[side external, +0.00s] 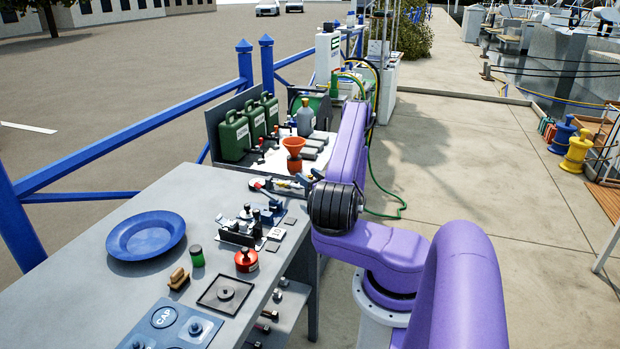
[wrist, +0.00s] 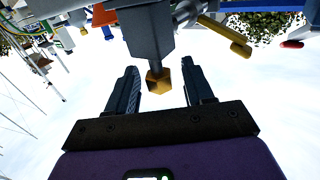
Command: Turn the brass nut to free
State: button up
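The brass nut (wrist: 158,80) shows in the wrist view as a small faceted gold piece on the end of a dark grey block-like fitting (wrist: 148,35). My gripper (wrist: 160,70) is open, with one dark finger on each side of the nut and a visible gap on both sides. The nut appears between the fingers near their tips; I cannot tell its exact depth. In the side external view my gripper is hidden behind my arm, and I cannot pick out the nut there.
A yellow-handled lever (wrist: 225,35) is close beside the fitting. Green canisters (side external: 233,135) and an orange funnel (side external: 293,147) stand behind.

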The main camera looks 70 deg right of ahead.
jog(key=shift+s, duration=0.1)
jog(key=v, duration=1.7)
jog(key=shift+o, duration=0.2)
jog(key=shift+s+a, duration=0.1)
jog(key=shift+n+t+y, duration=0.5)
jog(key=shift+n+y, duration=0.2)
jog(key=shift+y, duration=0.2)
jog(key=x, duration=0.6)
jog(key=d+x, duration=0.1)
jog(key=x, duration=0.5)
jog(key=s+x, duration=0.1)
jog(key=x, duration=0.6)
jog(key=shift+w+d, duration=0.1)
jog(key=shift+d, duration=0.3)
jog(key=c, duration=1)
